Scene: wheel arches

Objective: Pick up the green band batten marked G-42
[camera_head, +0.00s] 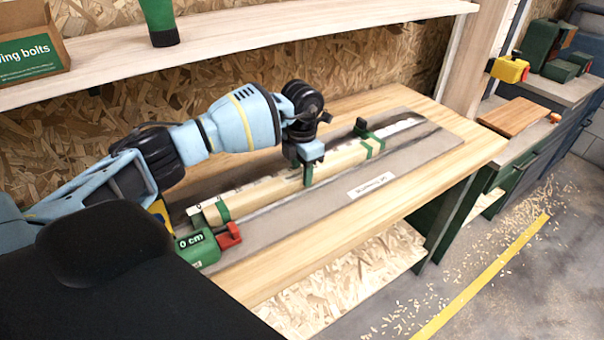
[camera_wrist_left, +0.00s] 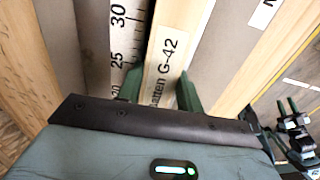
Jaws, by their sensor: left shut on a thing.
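The pale wooden batten (camera_head: 265,192) has green bands near its ends and lies along the grey measuring board (camera_head: 410,155) on the bench. In the left wrist view the batten (camera_wrist_left: 165,45) carries the printed label "Batten G-42". My left gripper (camera_head: 307,176) is above the middle of the batten, pointing down, with its fingers on either side of it. In the left wrist view the green fingers of my left gripper (camera_wrist_left: 160,90) are shut on the batten across the label, hiding part of it. I cannot tell any gap under the batten.
A green block marked "0 cm" with a red clamp (camera_head: 229,235) stands at the board's near end. A dark green stop (camera_head: 362,128) is near the far end. A shelf (camera_head: 240,47) runs above and behind the arm. The bench's front strip (camera_head: 330,235) is clear.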

